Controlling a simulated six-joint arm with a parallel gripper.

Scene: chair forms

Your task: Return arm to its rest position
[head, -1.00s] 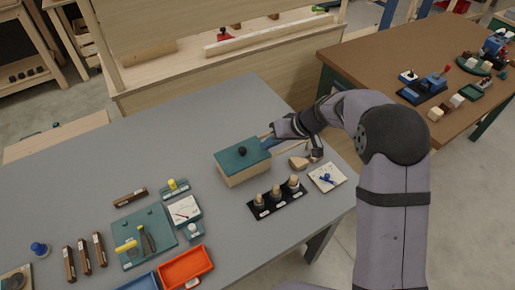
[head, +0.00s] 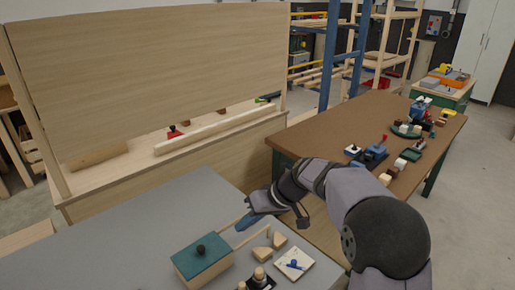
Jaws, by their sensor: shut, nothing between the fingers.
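My arm reaches in from the right over the grey table (head: 130,235). My gripper (head: 245,221) is shut and empty. It is just beyond and to the right of a wooden box with a green lid and dark knob (head: 203,260). It appears above the tabletop; whether it touches anything cannot be told. My forearm and elbow fill the lower right of the head view.
Wooden pieces (head: 262,240) and a pale tile with a blue item (head: 295,263) lie below my gripper. Turned wooden pegs (head: 260,276) stand nearer. A wooden bench with a tall back panel (head: 150,75) stands behind. A brown table with parts (head: 325,128) is at right.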

